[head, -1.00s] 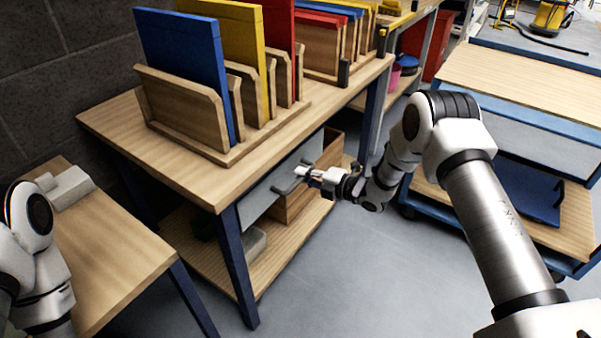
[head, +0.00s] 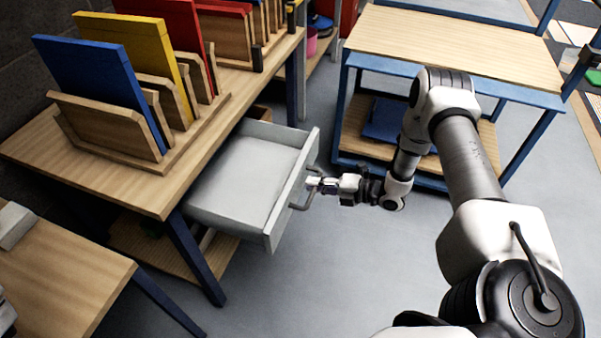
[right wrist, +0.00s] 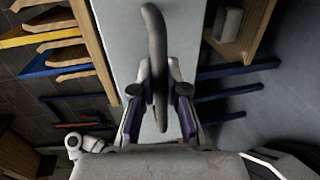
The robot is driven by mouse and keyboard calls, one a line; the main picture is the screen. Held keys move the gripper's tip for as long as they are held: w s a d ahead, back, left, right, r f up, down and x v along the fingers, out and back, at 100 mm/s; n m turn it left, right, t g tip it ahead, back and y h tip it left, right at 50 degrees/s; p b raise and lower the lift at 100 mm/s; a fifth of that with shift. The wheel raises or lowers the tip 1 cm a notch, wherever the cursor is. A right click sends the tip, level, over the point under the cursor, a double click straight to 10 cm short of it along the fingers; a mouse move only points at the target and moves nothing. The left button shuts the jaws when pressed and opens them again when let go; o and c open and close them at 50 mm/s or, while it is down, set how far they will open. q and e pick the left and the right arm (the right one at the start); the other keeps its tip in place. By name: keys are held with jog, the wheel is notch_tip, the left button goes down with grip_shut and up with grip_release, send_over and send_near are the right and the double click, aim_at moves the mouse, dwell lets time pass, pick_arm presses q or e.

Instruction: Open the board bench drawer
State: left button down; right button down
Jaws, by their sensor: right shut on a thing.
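The board bench (head: 85,178) is a wooden table with dark blue legs at the left of the head view. Its grey drawer (head: 245,170) is pulled well out from under the top, and its inside looks empty. My right gripper (head: 313,184) is at the drawer's front, shut on the bar handle (head: 302,200). In the right wrist view the dark handle (right wrist: 155,50) runs between the two fingers of the right gripper (right wrist: 158,92), in front of the pale drawer front (right wrist: 122,40). My left gripper is out of view.
Blue, yellow and red panels (head: 95,95) stand in wooden racks on the bench. A blue-framed trolley (head: 460,50) stands behind my right arm. A smaller wooden table (head: 60,275) is at lower left. The grey floor (head: 330,270) in front of the drawer is clear.

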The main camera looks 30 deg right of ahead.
jog(key=shift+s+d, duration=0.1)
jog(key=shift+s, duration=0.1)
jog(key=c, duration=1.2)
grip_release()
jog(key=shift+d, duration=0.1)
jog(key=v, duration=1.1)
jog(key=shift+s+d, duration=0.2)
jog(key=shift+s, duration=0.2)
